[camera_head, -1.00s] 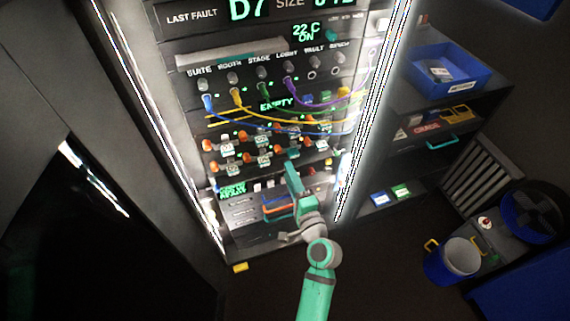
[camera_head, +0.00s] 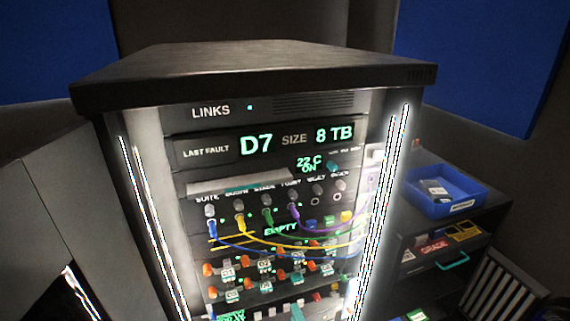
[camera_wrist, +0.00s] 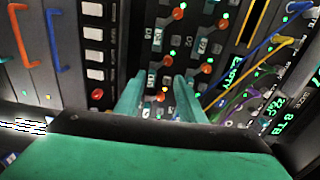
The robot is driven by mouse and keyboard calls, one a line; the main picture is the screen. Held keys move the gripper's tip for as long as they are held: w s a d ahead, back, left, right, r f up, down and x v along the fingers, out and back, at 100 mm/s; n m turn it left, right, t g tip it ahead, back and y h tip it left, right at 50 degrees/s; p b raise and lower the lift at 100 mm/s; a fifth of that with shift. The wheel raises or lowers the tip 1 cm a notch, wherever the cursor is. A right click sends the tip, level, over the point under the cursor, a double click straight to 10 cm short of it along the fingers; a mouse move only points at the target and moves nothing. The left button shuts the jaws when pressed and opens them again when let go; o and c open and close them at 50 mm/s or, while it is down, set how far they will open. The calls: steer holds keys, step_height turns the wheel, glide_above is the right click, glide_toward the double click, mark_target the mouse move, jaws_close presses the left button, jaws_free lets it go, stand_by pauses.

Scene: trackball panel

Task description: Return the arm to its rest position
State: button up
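My gripper (camera_wrist: 160,82) shows in the wrist view as two green fingers standing apart, with nothing held between them. Its tips point toward the lit equipment rack, over a row of orange-handled drive modules (camera_wrist: 157,75). In the head view only a small green bit of my arm (camera_head: 297,312) shows at the bottom edge, in front of the rack (camera_head: 255,75). The rest of the arm is out of that view. I cannot tell from these frames how far the fingertips are from the rack face.
Colored cables (camera_head: 290,240) hang across the rack front. Display panels (camera_head: 265,145) read D7 and 8 TB. A shelf unit at right holds a blue bin (camera_head: 445,192). A slatted rack (camera_head: 500,290) stands at lower right. In the wrist view, orange and blue handles (camera_wrist: 55,40) are at upper left.

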steer(key=s+f+n+g+h, duration=0.15)
steer(key=s+f, duration=0.35)
steer(key=s, duration=0.5)
steer(key=s+f+n+g+h, duration=0.1)
steer(key=s+f+n+h, duration=0.25)
steer(key=s, duration=0.55)
steer(key=s+a+r+n, duration=0.2)
steer(key=s+r+n, duration=0.1)
steer(key=s, duration=0.6)
steer(key=s+a+r+n, duration=0.2)
steer(key=s+r+n, duration=0.2)
steer(key=s+n, duration=0.2)
steer(key=s+t, duration=0.1)
steer(key=s, duration=0.1)
steer(key=shift+s, duration=0.35)
